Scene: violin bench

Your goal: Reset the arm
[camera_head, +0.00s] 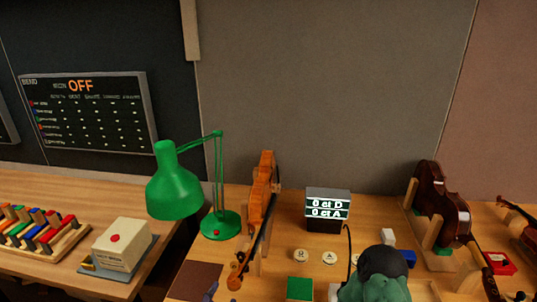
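Neither of my grippers can be made out in the head view. A dark green rounded shape with a black top (376,275) rises from the bottom edge right of centre, and I cannot tell what it is. A violin (262,195) stands upright on the bench, right of a green desk lamp (175,185). A darker violin (438,205) rests in a wooden stand at the right.
A small display box (328,210) stands at the bench's back and reads "0 ct D" and "0 ct A". At the left, a wooden rack (40,240) holds several coloured pieces beside a cream box with a red button (120,243). A board (90,112) on the wall reads "OFF".

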